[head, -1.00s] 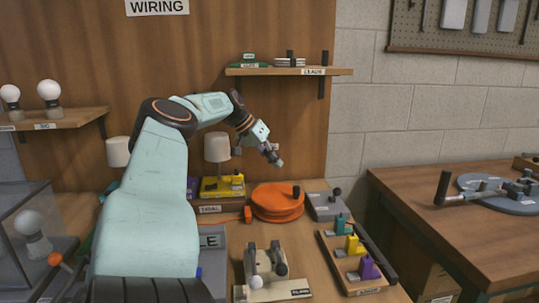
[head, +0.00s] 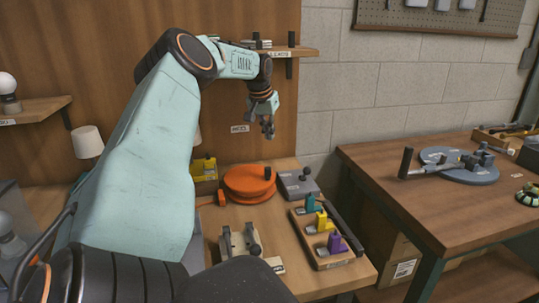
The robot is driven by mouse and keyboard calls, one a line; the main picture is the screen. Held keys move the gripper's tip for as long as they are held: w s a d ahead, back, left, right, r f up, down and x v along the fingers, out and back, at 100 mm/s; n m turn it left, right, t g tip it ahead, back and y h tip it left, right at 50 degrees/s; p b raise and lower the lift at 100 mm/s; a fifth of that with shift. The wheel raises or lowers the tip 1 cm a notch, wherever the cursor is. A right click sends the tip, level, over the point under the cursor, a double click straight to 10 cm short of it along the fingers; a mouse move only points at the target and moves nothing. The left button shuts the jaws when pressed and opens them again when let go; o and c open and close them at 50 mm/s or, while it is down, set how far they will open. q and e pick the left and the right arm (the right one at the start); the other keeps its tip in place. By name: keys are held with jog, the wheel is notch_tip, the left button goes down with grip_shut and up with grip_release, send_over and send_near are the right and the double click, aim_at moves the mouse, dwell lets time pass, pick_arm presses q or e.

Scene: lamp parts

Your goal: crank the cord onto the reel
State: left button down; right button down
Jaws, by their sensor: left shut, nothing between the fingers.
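An orange reel (head: 250,183) lies flat on the bench at the middle of the head view, with a dark upright crank knob (head: 268,173) near its right edge. An orange piece (head: 222,197) sits at its left side, perhaps the cord end. My left gripper (head: 268,131) is shut and empty, pointing down in the air above and slightly right of the reel, apart from it. My right gripper is out of the picture.
A grey box with a dark knob (head: 298,185) stands right of the reel. A wooden rack (head: 322,251) with teal, yellow and purple pieces and a beige fixture (head: 239,243) are nearer. A shelf (head: 300,53) is above. A second table (head: 450,212) stands right.

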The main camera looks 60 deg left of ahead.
pick_arm(q)
jog(key=x, duration=0.2)
jog(key=b+x, duration=0.1)
jog(key=x, duration=0.5)
jog(key=shift+w+b, duration=0.3)
jog(key=shift+b, duration=0.05)
jog(key=shift+a+f, duration=0.1)
jog(key=shift+f, duration=0.4)
jog(key=shift+s+f, duration=0.3)
jog(key=shift+f, duration=0.25)
jog(key=shift+s+d, duration=0.25)
jog(key=shift+d, duration=0.2)
jog(key=shift+s+d+p, duration=0.25)
jog(key=shift+s+p, duration=0.1)
jog(key=shift+s+d, duration=0.35)
jog(key=shift+s, duration=0.15)
